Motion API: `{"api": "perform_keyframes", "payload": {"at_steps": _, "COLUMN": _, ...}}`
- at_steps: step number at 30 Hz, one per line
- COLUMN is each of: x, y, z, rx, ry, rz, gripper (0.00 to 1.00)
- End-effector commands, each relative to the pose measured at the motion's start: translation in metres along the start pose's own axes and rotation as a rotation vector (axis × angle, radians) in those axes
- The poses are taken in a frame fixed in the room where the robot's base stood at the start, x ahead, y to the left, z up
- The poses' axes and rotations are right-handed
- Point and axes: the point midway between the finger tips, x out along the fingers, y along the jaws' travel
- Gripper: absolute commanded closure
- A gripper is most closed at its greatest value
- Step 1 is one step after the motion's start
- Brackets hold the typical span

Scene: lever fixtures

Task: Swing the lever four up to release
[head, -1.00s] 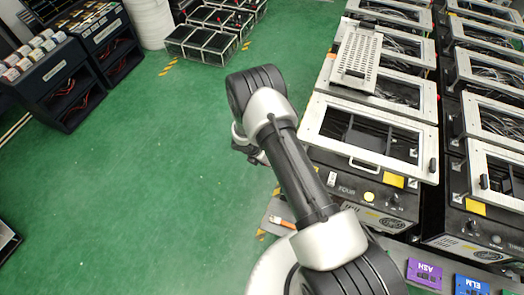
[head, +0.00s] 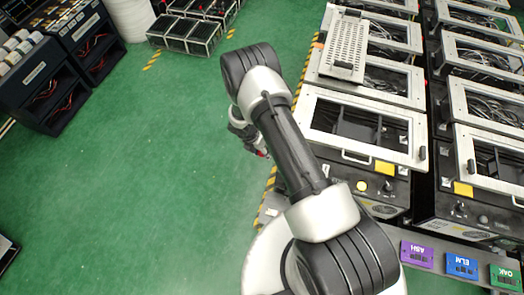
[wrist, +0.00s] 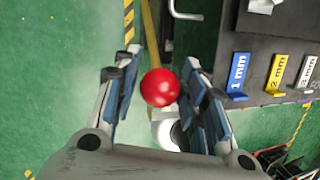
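A red ball knob (wrist: 160,87) sits between the two fingers of my gripper (wrist: 162,92) in the wrist view. The fingers are apart, with a gap to the knob on the left and a narrower one on the right. A white rounded part (wrist: 168,133) lies below the knob; how they join is hidden. In the head view my gripper (head: 250,140) is small and partly hidden by my arm, with a bit of red at its tip. It is at the left side of the nearest fixture (head: 410,160), a black box with a white-framed top.
More white-framed fixtures stand behind and to the right. Blue, yellow and white tags (wrist: 238,75) marked in mm are right of the gripper. Purple, blue and green cards (head: 417,254) lie at front right. Open green floor (head: 130,200) lies to the left.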

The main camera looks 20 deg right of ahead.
Motion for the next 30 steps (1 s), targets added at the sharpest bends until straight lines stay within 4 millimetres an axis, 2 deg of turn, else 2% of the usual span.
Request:
{"api": "perform_keyframes", "payload": {"at_steps": 5, "x": 0.001, "y": -0.001, "z": -0.001, "rx": 0.0, "ry": 0.002, "rz": -0.002, "gripper": 0.46}}
{"api": "perform_keyframes", "payload": {"at_steps": 14, "x": 0.001, "y": -0.001, "z": -0.002, "rx": 0.0, "ry": 0.002, "rz": -0.003, "gripper": 0.46}}
{"api": "perform_keyframes", "payload": {"at_steps": 17, "x": -0.005, "y": -0.001, "z": -0.001, "rx": 0.0, "ry": 0.001, "rz": -0.002, "gripper": 0.46}}
{"api": "perform_keyframes", "payload": {"at_steps": 20, "x": -0.019, "y": 0.0, "z": -0.001, "rx": 0.0, "ry": 0.001, "rz": -0.001, "gripper": 0.46}}
{"api": "perform_keyframes", "payload": {"at_steps": 30, "x": -0.09, "y": 0.0, "z": -0.001, "rx": 0.0, "ry": 0.0, "rz": 0.0, "gripper": 0.46}}
